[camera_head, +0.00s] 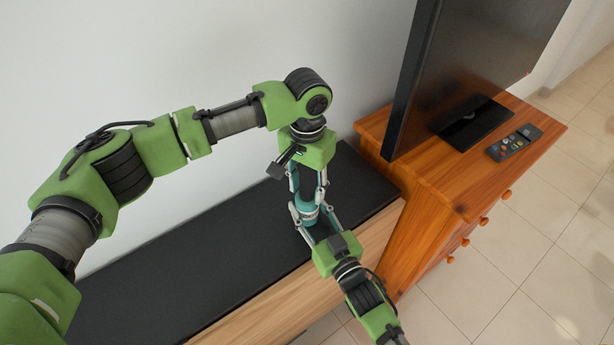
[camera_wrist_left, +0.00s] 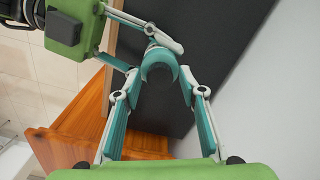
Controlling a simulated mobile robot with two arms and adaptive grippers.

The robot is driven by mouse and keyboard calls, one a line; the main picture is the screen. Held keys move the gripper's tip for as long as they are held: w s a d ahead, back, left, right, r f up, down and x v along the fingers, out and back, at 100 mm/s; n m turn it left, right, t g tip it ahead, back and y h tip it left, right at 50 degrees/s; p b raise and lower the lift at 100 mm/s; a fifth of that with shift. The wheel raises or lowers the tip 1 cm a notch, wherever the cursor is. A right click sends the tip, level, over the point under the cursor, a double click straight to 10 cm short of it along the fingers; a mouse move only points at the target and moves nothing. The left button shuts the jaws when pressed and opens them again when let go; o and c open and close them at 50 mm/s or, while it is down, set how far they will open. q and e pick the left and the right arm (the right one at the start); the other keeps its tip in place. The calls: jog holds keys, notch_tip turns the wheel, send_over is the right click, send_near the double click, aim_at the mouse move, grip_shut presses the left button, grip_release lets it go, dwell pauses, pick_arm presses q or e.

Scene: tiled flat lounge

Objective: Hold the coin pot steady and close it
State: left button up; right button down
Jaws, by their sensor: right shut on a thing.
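The coin pot (camera_head: 309,213) is a small teal, round thing on the black top of the low bench; it also shows in the left wrist view (camera_wrist_left: 158,66). My right gripper (camera_head: 313,216) is shut on it from the front right, low down, one finger on each side. My left gripper (camera_head: 308,196) points down from above the pot. In the left wrist view its fingers (camera_wrist_left: 160,76) are apart, with the tips either side of the pot's top and small gaps showing. The fingers hide much of the pot, and I cannot make out a separate lid.
The black bench top (camera_head: 215,270) is otherwise bare and runs along the white wall. A taller wooden cabinet (camera_head: 440,185) stands close at the right, with a television (camera_head: 465,60) and a remote control (camera_head: 514,143) on it. Tiled floor lies in front.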

pick_arm(q)
jog(key=shift+f, duration=0.15)
jog(key=shift+c, duration=0.5)
grip_shut()
jog(key=m, duration=0.3)
jog(key=shift+m, duration=0.3)
jog(key=m, duration=0.4)
jog(key=shift+m, duration=0.3)
jog(key=shift+o, duration=1)
grip_release()
